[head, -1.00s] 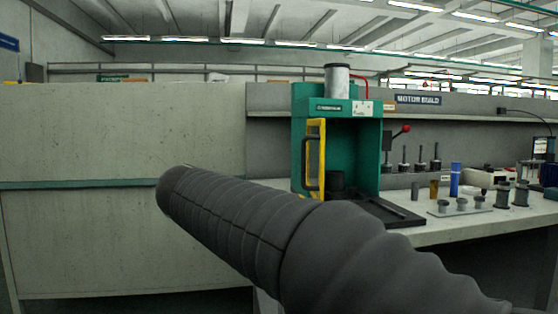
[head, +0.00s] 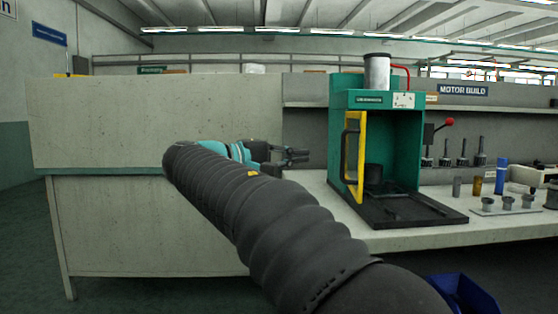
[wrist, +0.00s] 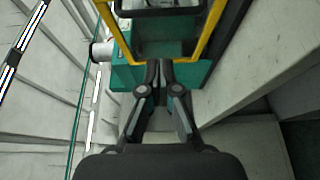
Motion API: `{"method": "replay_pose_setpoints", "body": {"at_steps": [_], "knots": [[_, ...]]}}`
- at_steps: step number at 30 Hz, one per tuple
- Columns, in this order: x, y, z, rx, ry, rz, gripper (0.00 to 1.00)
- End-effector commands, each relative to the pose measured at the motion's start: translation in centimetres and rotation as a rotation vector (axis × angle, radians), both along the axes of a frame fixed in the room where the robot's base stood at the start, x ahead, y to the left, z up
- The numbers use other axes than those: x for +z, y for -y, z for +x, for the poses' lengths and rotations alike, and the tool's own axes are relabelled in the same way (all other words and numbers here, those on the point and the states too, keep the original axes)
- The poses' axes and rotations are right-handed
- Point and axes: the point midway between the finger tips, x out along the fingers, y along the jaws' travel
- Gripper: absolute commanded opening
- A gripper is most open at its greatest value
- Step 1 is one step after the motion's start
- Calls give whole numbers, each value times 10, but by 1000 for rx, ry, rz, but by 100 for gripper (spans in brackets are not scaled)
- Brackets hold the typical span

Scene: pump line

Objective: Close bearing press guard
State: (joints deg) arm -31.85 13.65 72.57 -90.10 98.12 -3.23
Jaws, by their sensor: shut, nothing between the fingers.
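The green bearing press (head: 400,130) stands on the bench with a silver cylinder on top and a black base plate in front. Its yellow-framed guard (head: 361,160) with a black handle (head: 346,155) is swung open at the press's left side. The guard also shows at the top of the wrist view (wrist: 206,38), with its handle across the upper edge (wrist: 160,11). My gripper (head: 300,156) is left of the guard, apart from it, and points toward the press. In the wrist view my gripper (wrist: 158,66) has its fingertips close together, with nothing between them.
A blue bin (head: 465,295) is at the lower right. A grey panel (head: 150,120) stands at left.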

Motion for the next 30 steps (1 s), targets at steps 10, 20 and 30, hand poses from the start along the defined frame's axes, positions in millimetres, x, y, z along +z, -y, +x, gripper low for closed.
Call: {"method": "replay_pose_setpoints", "body": {"at_steps": [10, 20, 30], "knots": [[-2, 51, 1, -1, 0, 1, 0], [-1, 62, -4, 1, -1, 1, 0], [-1, 61, -3, 14, -1, 2, 0]]}}
